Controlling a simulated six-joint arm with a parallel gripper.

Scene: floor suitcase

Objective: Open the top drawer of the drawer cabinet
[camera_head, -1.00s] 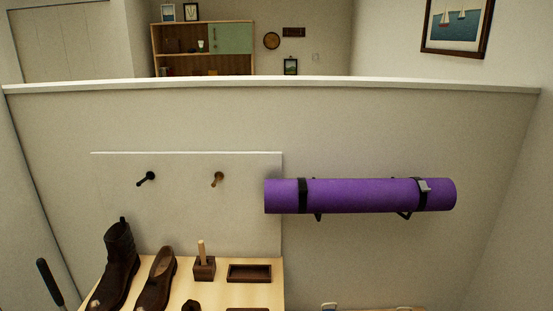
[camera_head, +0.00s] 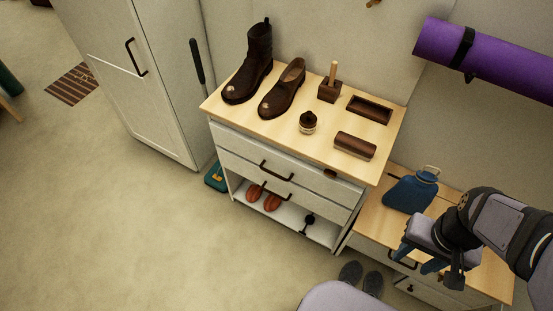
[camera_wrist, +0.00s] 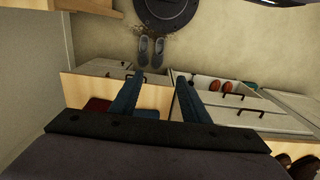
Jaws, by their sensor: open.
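The white drawer cabinet (camera_head: 235,143) with a wooden top stands in the middle of the head view. It has two drawer fronts with dark handles above an open shelf. Its upper handle (camera_head: 277,170) is bare, and I see no clear opening at the drawers. My gripper (camera_head: 418,262) hangs to the right of this cabinet, over a lower wooden-topped unit (camera_head: 468,277) that also has dark handles. The gripper is open and empty, with its blue fingers apart in the wrist view (camera_wrist: 158,78). The cabinet's handles (camera_wrist: 235,97) show there to the right of the fingers, apart from them.
A blue bottle (camera_head: 410,193) is on the low unit, near my arm. Slippers (camera_head: 361,277) lie on the floor.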

